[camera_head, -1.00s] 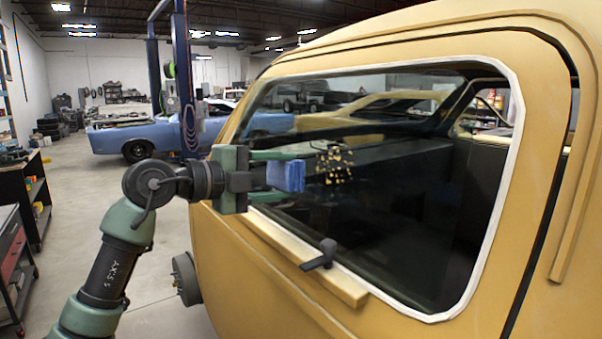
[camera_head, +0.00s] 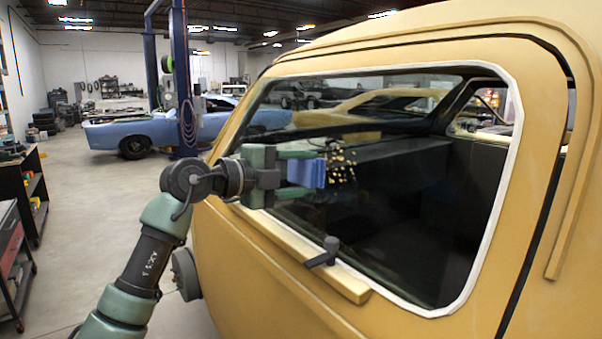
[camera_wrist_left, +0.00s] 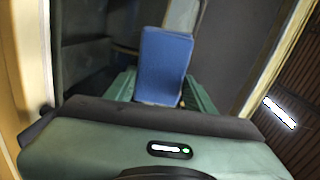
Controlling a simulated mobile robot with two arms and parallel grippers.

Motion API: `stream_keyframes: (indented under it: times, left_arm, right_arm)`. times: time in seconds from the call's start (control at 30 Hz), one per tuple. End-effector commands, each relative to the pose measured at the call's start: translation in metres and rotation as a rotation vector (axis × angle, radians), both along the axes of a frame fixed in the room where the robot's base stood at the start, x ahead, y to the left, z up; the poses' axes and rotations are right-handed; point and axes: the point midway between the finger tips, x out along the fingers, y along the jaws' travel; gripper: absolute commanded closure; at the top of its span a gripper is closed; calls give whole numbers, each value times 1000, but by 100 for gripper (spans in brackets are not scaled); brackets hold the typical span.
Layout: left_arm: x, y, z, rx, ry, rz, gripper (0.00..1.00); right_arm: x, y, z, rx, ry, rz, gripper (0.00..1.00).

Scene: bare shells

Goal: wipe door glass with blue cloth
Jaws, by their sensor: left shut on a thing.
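The door glass (camera_head: 400,215) is the dark window in the yellow door, with a pale seal around it. A patch of yellowish specks (camera_head: 341,166) lies on the glass in the head view. My left gripper (camera_head: 300,171) is shut on the folded blue cloth (camera_head: 308,173) and holds it in front of the left part of the glass, beside the specks. The cloth also shows upright between the fingers in the left wrist view (camera_wrist_left: 163,66). I cannot tell whether the cloth touches the glass. My right gripper is out of view.
A dark handle (camera_head: 323,253) sticks out from the wooden ledge (camera_head: 290,250) below the glass. A blue car (camera_head: 165,132) and a blue lift post (camera_head: 181,80) stand behind. Dark shelving (camera_head: 22,195) is at the left. The floor between is clear.

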Motion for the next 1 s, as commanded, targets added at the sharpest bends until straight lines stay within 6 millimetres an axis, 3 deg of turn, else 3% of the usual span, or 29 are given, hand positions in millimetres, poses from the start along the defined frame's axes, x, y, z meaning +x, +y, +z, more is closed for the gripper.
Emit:
stream_keyframes:
  times: [0.37, 1.0]
  left_arm:
    - [0, -1, 1, 0, 0, 0, 79]
    - [8, -11, 0, -2, 0, -1, 79]
  right_arm:
    - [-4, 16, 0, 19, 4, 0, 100]
    - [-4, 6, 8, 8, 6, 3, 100]
